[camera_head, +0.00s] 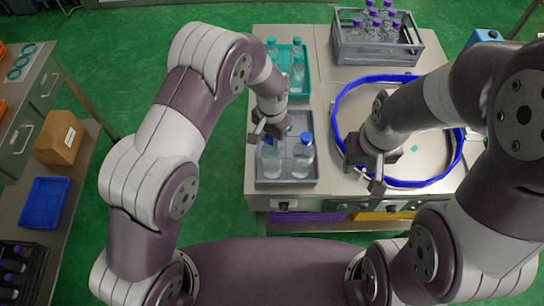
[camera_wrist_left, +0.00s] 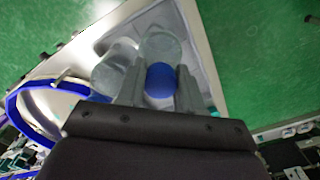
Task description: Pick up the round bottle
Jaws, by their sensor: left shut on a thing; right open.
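Two clear round bottles stand upright side by side in a grey tray (camera_head: 268,182) on the bench. My left gripper (camera_head: 268,128) is over the left bottle (camera_head: 270,160), with its fingers shut on that bottle's cap. In the left wrist view the blue cap (camera_wrist_left: 160,80) sits between the two fingers, with the clear bottle body (camera_wrist_left: 160,44) beyond it. I cannot tell whether the bottle touches the tray floor. The other bottle (camera_head: 303,158), also blue-capped, is close on the right. My right gripper (camera_head: 370,178) is open and empty over the front part of the blue ring.
A teal tray (camera_head: 308,84) with several bottles stands behind the grey tray. A grey crate (camera_head: 345,48) of purple-capped bottles is at the back. A large blue ring (camera_head: 338,100) lies on the bench's right. A side bench at left holds a cardboard box (camera_head: 60,138) and blue bin (camera_head: 44,204).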

